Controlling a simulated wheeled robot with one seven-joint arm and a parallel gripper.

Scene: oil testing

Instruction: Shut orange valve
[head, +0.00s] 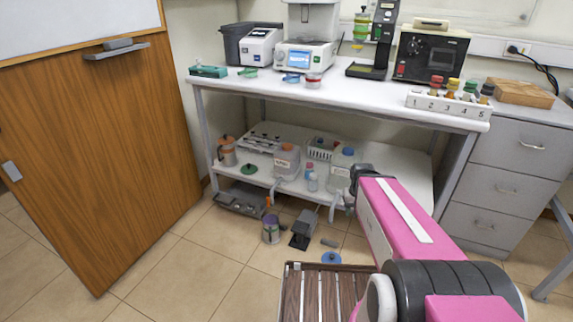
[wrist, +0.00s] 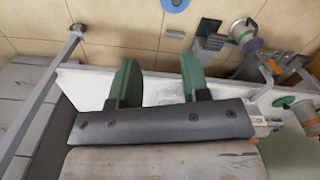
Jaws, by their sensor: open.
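A small orange part that looks like the orange valve (head: 268,201) shows at the front edge of the lower shelf, below a white labelled jug (head: 286,161). In the wrist view the orange part (wrist: 276,66) is at the right, near the paint can. My gripper (wrist: 158,82) is open, its two green fingers apart with nothing gripped between them. It is over the shelf's front edge, by a clear container (wrist: 163,92) partly hidden by the fingers. In the head view my pink arm reaches to the shelf's right part, and the fingertips cannot be made out. The valve's handle position is too small to tell.
A paint can (head: 270,230), a grey pedal device (head: 303,229) and a blue disc (head: 331,258) are on the floor before the shelf. The white worktop (head: 345,90) overhangs the shelf. Grey drawers (head: 510,165) stand at the right. Floor at the left is clear.

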